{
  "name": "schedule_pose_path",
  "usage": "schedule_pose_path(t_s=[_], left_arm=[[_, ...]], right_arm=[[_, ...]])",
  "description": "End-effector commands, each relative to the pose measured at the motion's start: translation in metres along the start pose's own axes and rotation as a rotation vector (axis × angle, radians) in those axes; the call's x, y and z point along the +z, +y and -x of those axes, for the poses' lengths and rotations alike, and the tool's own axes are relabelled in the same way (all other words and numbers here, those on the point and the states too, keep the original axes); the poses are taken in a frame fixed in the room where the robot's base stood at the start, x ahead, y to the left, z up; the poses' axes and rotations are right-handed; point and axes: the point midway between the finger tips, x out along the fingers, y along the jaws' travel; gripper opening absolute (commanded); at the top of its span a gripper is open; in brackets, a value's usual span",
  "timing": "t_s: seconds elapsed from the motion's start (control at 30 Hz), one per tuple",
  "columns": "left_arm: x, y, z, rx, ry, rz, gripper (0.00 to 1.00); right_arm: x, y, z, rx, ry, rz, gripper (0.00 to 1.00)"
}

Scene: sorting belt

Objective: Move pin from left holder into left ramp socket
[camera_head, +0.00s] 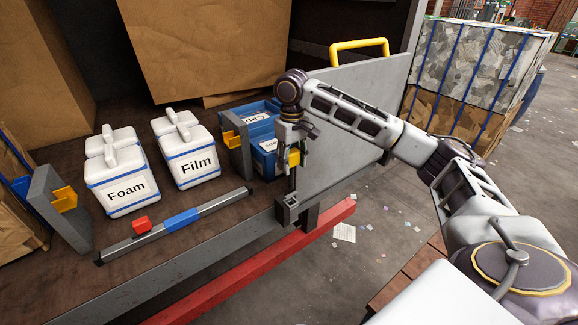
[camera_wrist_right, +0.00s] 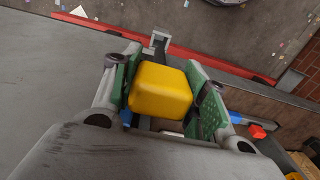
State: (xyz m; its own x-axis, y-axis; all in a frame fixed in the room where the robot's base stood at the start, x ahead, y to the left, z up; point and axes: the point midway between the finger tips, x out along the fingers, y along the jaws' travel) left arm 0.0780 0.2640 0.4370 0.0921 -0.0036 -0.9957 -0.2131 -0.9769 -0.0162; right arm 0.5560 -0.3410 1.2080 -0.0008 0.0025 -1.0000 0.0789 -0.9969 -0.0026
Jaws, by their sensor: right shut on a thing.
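My right gripper (camera_head: 294,148) is shut on the yellow grip of the pin (camera_head: 294,158). In the right wrist view, the yellow block (camera_wrist_right: 160,90) sits between the green finger pads of the gripper (camera_wrist_right: 163,95). In the head view, the pin's dark shaft hangs about upright over a grey square socket (camera_head: 287,208) at the table's front edge. The shaft's lower end is at or just above the socket; I cannot tell if it is inside. A grey bracket also shows beyond the block in the wrist view (camera_wrist_right: 159,42). My left gripper is not in view.
White bins marked Foam (camera_head: 123,190) and Film (camera_head: 190,160) stand on the table, with blue bins (camera_head: 265,150) behind the gripper. A grey bar (camera_head: 215,205) with red and blue sliders lies in front. Grey brackets with yellow hooks (camera_head: 64,198) stand left and centre. A red rail (camera_head: 250,262) runs below.

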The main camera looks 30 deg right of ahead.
Motion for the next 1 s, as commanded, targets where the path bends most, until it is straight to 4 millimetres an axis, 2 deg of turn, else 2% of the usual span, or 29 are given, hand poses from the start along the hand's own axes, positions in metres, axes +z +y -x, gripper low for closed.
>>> schedule_pose_path(t_s=[0.53, 1.0], left_arm=[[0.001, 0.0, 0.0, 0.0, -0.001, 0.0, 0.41], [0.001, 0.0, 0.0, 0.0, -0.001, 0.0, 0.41]], right_arm=[[0.0, 0.0, -0.004, 0.0, 0.0, -0.001, 0.11], [0.0, 0.0, -0.029, 0.0, 0.0, -0.001, 0.11]])
